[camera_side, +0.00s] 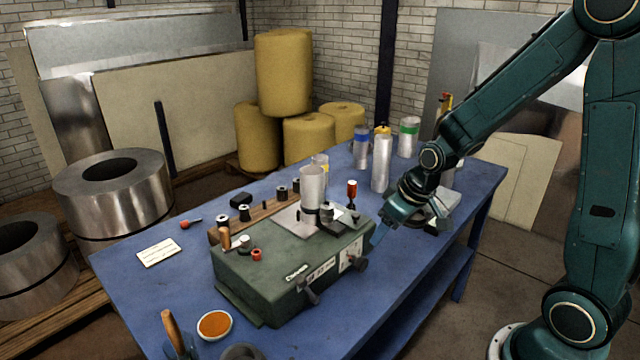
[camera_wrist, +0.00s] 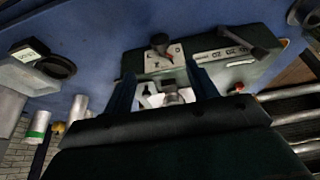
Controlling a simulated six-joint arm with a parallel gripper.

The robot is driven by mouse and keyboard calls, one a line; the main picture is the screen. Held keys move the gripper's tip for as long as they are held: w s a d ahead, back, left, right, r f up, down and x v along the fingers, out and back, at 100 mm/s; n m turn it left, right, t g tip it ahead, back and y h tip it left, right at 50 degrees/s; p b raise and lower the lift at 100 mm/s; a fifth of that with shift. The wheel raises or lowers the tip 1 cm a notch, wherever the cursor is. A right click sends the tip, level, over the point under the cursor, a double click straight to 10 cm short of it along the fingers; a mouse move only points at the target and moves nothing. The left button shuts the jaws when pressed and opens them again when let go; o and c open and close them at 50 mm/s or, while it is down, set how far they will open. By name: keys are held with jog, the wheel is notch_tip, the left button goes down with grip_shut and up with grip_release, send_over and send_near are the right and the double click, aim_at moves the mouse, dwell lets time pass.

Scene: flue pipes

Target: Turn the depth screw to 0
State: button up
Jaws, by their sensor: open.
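A green bench machine (camera_side: 285,275) stands on the blue table, with a pale pipe section (camera_side: 312,187) upright on its top. A white marked plate (camera_side: 347,256) with a black knob (camera_side: 361,264) is on its front right. The plate and the knob (camera_wrist: 159,41) also show in the wrist view.
Several pipes stand at the table's back right, including a tall one (camera_side: 381,163). An orange-filled dish (camera_side: 214,325) and a white card (camera_side: 158,253) lie on the left of the blue table (camera_side: 130,285). A black lever (camera_side: 311,292) sticks out from the machine's front.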

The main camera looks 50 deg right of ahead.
jog(key=s+a+r, duration=0.2)
jog(key=s+r, duration=0.3)
jog(key=r, duration=0.1)
jog(key=s+a+r, duration=0.3)
jog(key=s+r, duration=0.1)
jog(key=r, duration=0.2)
jog(key=shift+s+a+r+t, duration=0.25)
jog(key=shift+s+r+t, duration=0.05)
jog(key=shift+s+r, duration=0.1)
dwell(0.4)
jog(key=shift+w, duration=0.1)
dwell(0.3)
jog(key=w+d+f+g, duration=0.1)
jog(key=w+d+f, duration=0.1)
jog(key=w+f, duration=0.2)
jog(key=w+d+f+n+g+y, duration=0.1)
jog(key=w+d+f+g, duration=0.1)
jog(key=w, duration=0.4)
jog(key=w+d+f+g, duration=0.2)
jog(key=w+d+f, duration=0.1)
jog(key=w+f, duration=0.2)
jog(key=shift+w+d+f, duration=0.25)
jog(key=shift+f, duration=0.1)
jog(key=shift+f, duration=0.1)
